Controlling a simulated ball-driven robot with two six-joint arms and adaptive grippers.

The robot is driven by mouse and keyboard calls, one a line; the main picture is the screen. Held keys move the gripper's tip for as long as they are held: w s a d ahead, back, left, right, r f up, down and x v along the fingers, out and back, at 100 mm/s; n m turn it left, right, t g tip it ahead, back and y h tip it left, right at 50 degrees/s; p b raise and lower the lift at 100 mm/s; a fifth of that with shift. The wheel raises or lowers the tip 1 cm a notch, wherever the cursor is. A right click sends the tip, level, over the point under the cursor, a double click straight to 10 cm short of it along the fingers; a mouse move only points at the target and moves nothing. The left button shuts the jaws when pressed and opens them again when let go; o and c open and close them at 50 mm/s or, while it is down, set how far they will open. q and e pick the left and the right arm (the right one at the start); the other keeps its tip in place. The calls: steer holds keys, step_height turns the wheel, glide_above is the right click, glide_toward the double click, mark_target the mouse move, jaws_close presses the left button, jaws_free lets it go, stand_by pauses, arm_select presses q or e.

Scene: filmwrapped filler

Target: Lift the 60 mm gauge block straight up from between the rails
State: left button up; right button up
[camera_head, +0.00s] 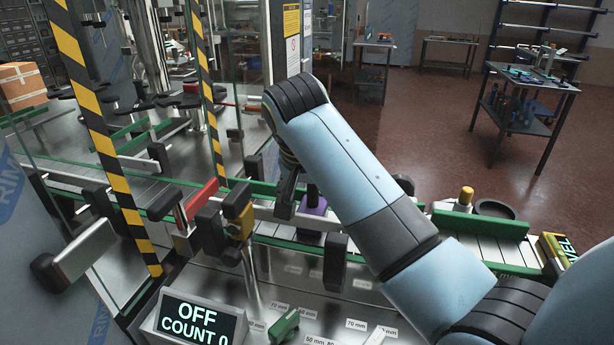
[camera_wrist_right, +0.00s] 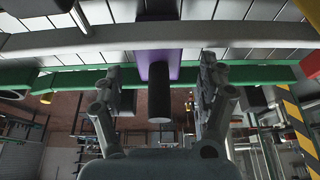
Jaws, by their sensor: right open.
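A purple block (camera_head: 313,208) with a black upright grip sits between the rails of the conveyor, partly hidden behind my right arm in the head view. I cannot read a size on it. In the right wrist view the purple block (camera_wrist_right: 178,62) shows with its black grip (camera_wrist_right: 160,92) pointing toward the camera. My right gripper (camera_wrist_right: 159,75) is open, with one finger on each side of the grip and a visible gap on both sides. In the head view the right gripper (camera_head: 289,190) is mostly hidden by my arm. My left gripper is not in view.
Green and metal rails (camera_head: 455,222) run along the conveyor. Red (camera_head: 200,198) and yellow (camera_head: 243,222) parts stand left of the block. A green block (camera_head: 285,326) lies on the labelled metal plate in front, near the OFF/COUNT 0 display (camera_head: 196,320). Striped posts stand left.

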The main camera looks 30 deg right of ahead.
mark_target(313, 206)
steer(key=x, duration=0.3)
steer(key=shift+c, duration=1.4)
steer(key=c, duration=0.9)
steer(key=shift+c, duration=1.2)
steer(key=o, duration=0.6)
steer(key=c, duration=0.6)
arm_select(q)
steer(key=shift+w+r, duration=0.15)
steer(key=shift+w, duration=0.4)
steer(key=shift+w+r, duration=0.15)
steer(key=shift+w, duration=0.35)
arm_select(e)
steer(key=shift+r, duration=1.15)
